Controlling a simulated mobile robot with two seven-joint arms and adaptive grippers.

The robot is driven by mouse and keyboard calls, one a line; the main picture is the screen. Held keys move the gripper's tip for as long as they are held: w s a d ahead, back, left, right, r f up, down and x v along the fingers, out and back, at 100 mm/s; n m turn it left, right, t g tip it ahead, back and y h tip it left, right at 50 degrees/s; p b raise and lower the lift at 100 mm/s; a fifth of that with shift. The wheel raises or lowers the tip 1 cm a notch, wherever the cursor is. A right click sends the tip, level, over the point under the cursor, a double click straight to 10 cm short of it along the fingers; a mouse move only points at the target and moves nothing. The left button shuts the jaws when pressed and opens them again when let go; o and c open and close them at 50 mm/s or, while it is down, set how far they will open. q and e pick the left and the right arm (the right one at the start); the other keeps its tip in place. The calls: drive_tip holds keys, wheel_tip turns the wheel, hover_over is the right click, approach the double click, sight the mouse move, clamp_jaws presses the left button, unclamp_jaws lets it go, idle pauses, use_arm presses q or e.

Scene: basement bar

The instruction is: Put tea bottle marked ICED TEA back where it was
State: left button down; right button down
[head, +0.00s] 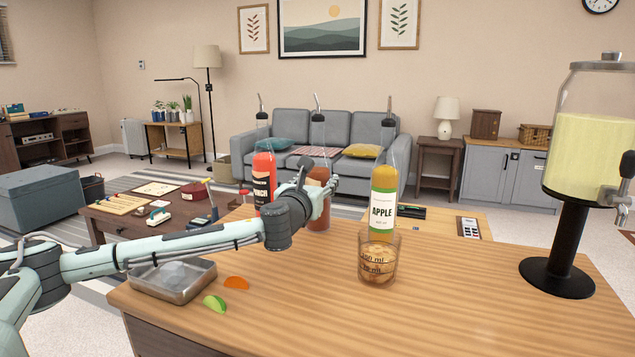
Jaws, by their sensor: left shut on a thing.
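My left gripper (319,194) is shut on the middle bottle of a row of three, with clear glass above and red-brown liquid (318,175). The gripper covers much of its side and I cannot read its label, so the words ICED TEA do not show. The bottle is upright, at the far side of the wooden counter (440,300); I cannot tell whether its base touches the counter. A red bottle marked PUNCH (263,182) is to its left, partly behind my arm. A yellow bottle marked APPLE (382,205) is to its right. My right gripper is not in view.
A metal tray (172,292), a lime wedge (215,303) and an orange wedge (236,283) lie at the left. A drink dispenser (575,190) stands at the right. The counter's front middle is clear.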

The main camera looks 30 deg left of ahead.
use_arm(q)
drive_tip(key=c, duration=0.7)
unclamp_jaws()
drive_tip(key=shift+s, duration=0.15)
drive_tip(key=b+v, duration=0.1)
drive_tip(key=v, duration=1)
drive_tip(key=shift+s+d, duration=0.2)
drive_tip(key=shift+s, duration=0.1)
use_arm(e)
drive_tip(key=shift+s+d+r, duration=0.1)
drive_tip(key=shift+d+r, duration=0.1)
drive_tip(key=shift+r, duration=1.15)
use_arm(q)
drive_tip(key=shift+r, duration=0.15)
